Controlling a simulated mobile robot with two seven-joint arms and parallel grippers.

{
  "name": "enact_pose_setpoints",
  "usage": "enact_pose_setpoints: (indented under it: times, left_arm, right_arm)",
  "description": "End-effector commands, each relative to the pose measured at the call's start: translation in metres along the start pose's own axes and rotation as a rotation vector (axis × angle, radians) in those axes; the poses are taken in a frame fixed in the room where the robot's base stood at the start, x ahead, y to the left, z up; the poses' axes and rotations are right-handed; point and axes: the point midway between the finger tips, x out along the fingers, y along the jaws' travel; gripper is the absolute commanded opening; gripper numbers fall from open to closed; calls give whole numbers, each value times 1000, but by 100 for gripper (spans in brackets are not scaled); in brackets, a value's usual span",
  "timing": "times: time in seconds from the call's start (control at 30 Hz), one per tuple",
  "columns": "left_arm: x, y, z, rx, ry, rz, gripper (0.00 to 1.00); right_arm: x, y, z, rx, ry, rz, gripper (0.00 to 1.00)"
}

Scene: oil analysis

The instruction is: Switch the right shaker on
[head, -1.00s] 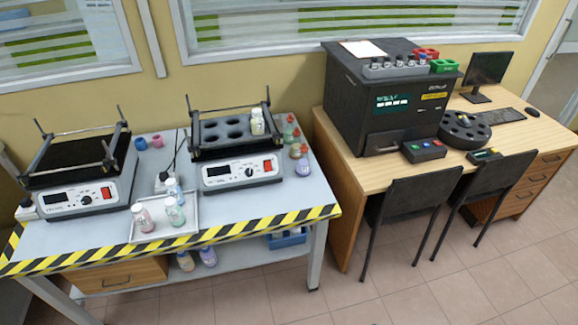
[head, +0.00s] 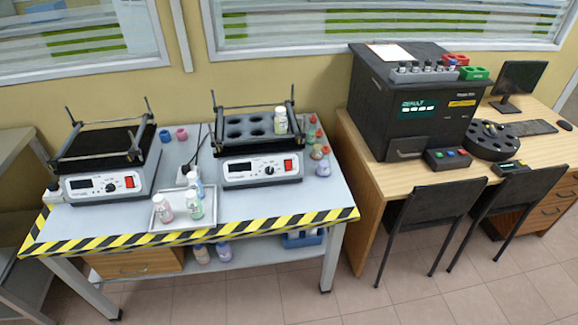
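Whether either switch is on cannot be told. Neither of my grippers shows in the head view.
The table (head: 250,205) has a yellow-black striped front edge. A white tray (head: 181,225) with small bottles lies left of the right shaker's front. Small bottles (head: 322,166) stand to its right. A wooden desk (head: 362,148) with a black analyser (head: 410,110) and chairs stands further right.

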Motion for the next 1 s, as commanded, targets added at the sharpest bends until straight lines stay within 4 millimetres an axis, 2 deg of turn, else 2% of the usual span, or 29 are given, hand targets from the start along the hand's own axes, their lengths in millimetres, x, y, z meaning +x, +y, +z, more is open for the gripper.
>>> enact_pose_setpoints:
  times: [0.03,0.1,1.0]
  left_arm:
    - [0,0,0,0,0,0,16]
    - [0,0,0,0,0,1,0]
    - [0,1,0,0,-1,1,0]
  right_arm:
    - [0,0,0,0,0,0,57]
    - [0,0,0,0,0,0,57]
    - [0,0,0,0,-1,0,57]
